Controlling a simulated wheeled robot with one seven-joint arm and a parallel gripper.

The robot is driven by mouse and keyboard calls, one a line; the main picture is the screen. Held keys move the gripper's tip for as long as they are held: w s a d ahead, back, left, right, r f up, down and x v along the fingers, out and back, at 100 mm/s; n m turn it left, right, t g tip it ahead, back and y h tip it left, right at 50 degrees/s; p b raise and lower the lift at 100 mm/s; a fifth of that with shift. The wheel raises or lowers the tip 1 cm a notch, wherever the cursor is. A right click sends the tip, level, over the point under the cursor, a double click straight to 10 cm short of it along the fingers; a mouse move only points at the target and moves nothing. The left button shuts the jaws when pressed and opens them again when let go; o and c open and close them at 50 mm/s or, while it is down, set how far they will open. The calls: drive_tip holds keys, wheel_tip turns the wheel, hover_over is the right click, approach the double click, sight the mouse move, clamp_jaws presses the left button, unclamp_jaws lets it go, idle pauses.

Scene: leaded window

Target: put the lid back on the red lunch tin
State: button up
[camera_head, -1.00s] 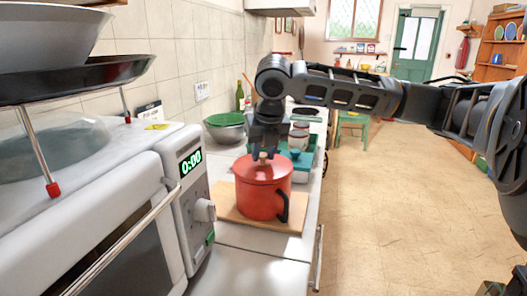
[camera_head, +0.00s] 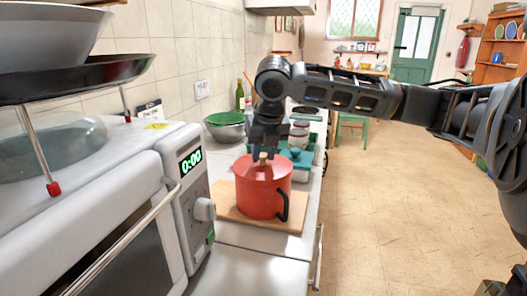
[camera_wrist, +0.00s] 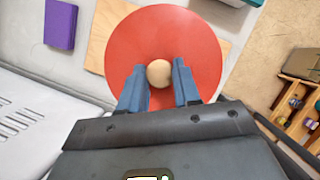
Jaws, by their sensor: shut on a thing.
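The red lunch tin (camera_head: 258,200) stands upright on a wooden board, with a black handle on its right side. Its red lid (camera_head: 280,169) lies level at the top of the tin; I cannot tell whether it is fully seated. My gripper (camera_head: 264,156) points down from above and is shut on the lid's pale wooden knob (camera_head: 263,158). In the wrist view the round lid (camera_wrist: 195,40) fills the upper middle, with the knob (camera_wrist: 159,73) between the blue fingers of my gripper (camera_wrist: 158,80). The lid hides the tin there.
The wooden board (camera_head: 228,215) lies on the white counter. A white oven (camera_head: 150,190) with a dial stands close on the left. Behind the tin are a teal tray (camera_head: 303,172) with jars and a green-and-metal bowl (camera_head: 226,131). A purple block (camera_wrist: 61,24) shows in the wrist view.

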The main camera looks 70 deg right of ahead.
idle(0.3)
drive_tip(key=o, duration=1.6)
drive_tip(key=shift+r, duration=0.15)
drive_tip(key=shift+r+p, duration=2.8)
drive_tip(key=shift+r, duration=0.6)
drive_tip(key=shift+c, duration=0.4)
clamp_jaws()
